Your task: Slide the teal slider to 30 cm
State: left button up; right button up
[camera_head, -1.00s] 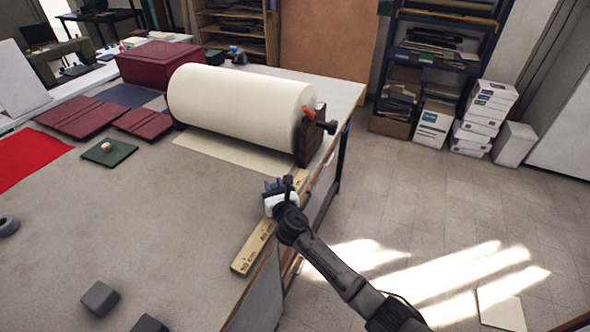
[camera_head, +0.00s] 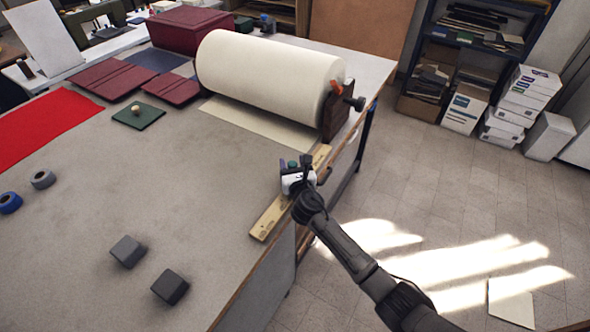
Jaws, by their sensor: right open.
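The wooden ruler (camera_head: 268,222) lies along the right edge of the table, its near end toward me and its far end close to the big paper roll. Its printed marks are too small to read surely. The teal slider (camera_head: 293,163) shows only as a small green-teal part at my right gripper (camera_head: 292,170). The gripper is over the ruler, around or right beside the slider; its fingers hide most of it and I cannot tell whether they touch. The gripper is open. My left gripper is not in view.
A cream paper roll (camera_head: 265,75) on a dark stand (camera_head: 337,112) is just beyond the ruler. Two dark grey blocks (camera_head: 127,251) and tape rolls (camera_head: 43,179) lie on the left of the table (camera_head: 190,190). The tabletop left of the ruler is clear.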

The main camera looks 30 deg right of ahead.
jog(key=p+v, duration=0.2)
jog(key=v, duration=1.1)
jog(key=shift+s, duration=0.35)
jog(key=shift+a, duration=0.15)
